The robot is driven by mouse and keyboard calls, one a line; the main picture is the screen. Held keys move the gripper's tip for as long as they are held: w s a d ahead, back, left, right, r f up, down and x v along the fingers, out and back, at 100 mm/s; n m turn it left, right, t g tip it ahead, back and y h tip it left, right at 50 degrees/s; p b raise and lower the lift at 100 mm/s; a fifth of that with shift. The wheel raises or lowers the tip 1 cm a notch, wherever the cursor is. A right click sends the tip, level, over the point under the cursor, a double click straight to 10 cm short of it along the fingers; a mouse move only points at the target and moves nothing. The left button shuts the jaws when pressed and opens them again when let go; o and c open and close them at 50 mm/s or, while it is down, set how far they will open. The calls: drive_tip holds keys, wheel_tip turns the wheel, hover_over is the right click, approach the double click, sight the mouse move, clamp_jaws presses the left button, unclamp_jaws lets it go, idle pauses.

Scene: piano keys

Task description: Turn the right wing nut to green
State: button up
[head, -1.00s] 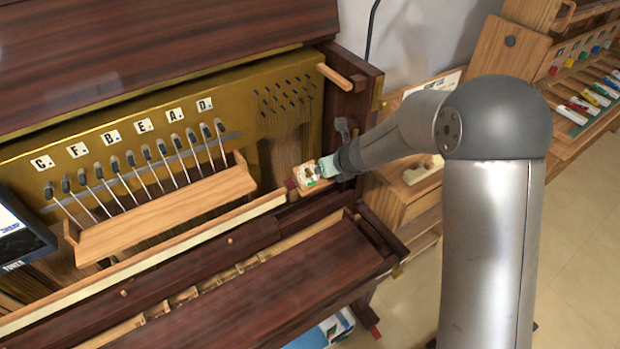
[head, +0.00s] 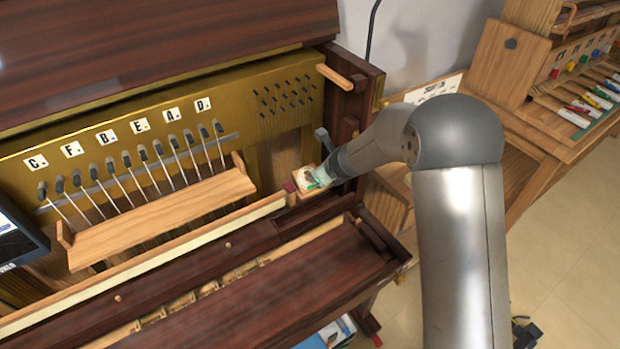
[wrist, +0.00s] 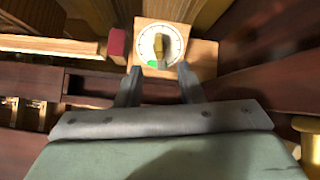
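The right wing nut (wrist: 160,45) is a small gold piece on a round white dial (wrist: 173,37) with tick marks. A green patch (wrist: 153,64) lies at the dial's lower edge, and the wing nut stands roughly upright in the wrist view. The dial sits on a wooden block (wrist: 203,52), which also shows in the head view (head: 294,198). My gripper (wrist: 159,72) is open and empty, its two dark fingers apart just below the dial in the wrist view. In the head view my gripper (head: 322,174) is at the block and hides much of the dial.
A dark red block (wrist: 117,43) is left of the dial's block. A wooden rail (head: 160,215) with several levers stands to the left in the head view. A wooden peg (head: 334,76) sticks out above. The dark piano ledge (head: 250,300) lies in front.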

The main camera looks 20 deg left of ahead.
drive_tip(key=shift+a+f, duration=0.1)
drive_tip(key=shift+f, duration=0.05)
idle(0.5)
drive_tip(key=shift+b+x, duration=0.3)
drive_tip(key=shift+x, duration=3.1)
drive_tip(key=shift+s+d+r, duration=0.15)
drive_tip(key=shift+d+r, duration=0.2)
drive_tip(key=shift+r, duration=0.15)
drive_tip(key=c, duration=0.7)
